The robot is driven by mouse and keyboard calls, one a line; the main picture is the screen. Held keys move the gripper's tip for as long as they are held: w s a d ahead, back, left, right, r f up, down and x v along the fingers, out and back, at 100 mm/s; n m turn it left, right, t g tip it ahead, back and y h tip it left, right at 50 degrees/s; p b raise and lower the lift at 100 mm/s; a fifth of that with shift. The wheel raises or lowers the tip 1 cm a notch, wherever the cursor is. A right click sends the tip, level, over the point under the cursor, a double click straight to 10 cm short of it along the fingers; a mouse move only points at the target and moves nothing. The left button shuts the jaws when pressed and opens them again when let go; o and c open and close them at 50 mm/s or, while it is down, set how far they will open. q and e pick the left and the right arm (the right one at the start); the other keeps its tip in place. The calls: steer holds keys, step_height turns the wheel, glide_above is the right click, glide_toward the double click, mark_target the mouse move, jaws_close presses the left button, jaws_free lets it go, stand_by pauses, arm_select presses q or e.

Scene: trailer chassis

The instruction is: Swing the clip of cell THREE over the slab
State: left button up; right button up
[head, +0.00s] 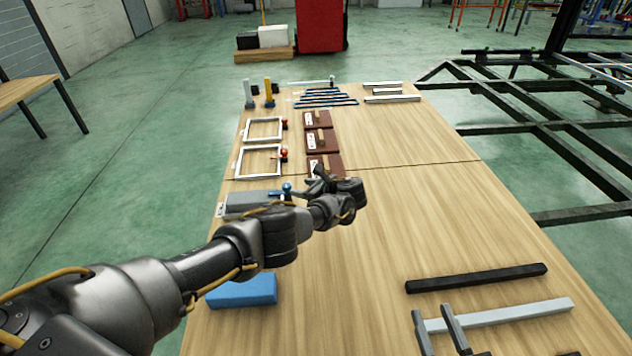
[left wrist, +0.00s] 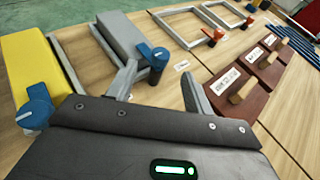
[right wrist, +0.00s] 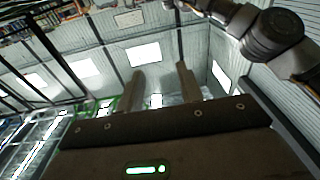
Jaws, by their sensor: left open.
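A grey slab (head: 250,203) lies in a cell on the table's left side. Its blue clip (head: 287,187) stands at the slab's right end; both also show in the left wrist view, the slab (left wrist: 128,38) and the clip (left wrist: 154,56). Cell numbers are not readable. My left gripper (head: 322,178) is open and empty, just right of the blue clip; its fingertips (left wrist: 160,82) are near the clip. My right gripper (head: 432,313) is open and empty at the bottom right, also seen in its wrist view (right wrist: 161,78).
A yellow slab (left wrist: 32,68) with another blue clip (left wrist: 36,106) adjoins. Two empty white frames (head: 264,128) with red clips lie farther back. Brown blocks with wooden handles (head: 321,140) stand right of them. A blue block (head: 243,290) lies near my arm. The table's right middle is clear.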

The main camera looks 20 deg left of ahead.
arm_select(q)
steer(key=shift+p+v, duration=0.5)
steer(key=shift+v, duration=0.95)
arm_select(e)
steer(key=shift+w+d+f+m+g+h, duration=0.1)
steer(key=shift+d+f+m+g+h, duration=0.1)
steer(key=shift+d+f+g+h, duration=0.5)
steer(key=shift+d+f+m+g+h, duration=0.25)
steer(key=shift+d+f+h, duration=0.1)
steer(key=shift+f, duration=0.65)
steer(key=shift+w+d+f+m+g+h, duration=0.15)
steer(key=shift+d+f+g+h, duration=0.35)
steer(key=shift+f, duration=0.35)
arm_select(q)
steer(key=shift+a, duration=0.1)
arm_select(e)
steer(key=shift+s, duration=0.1)
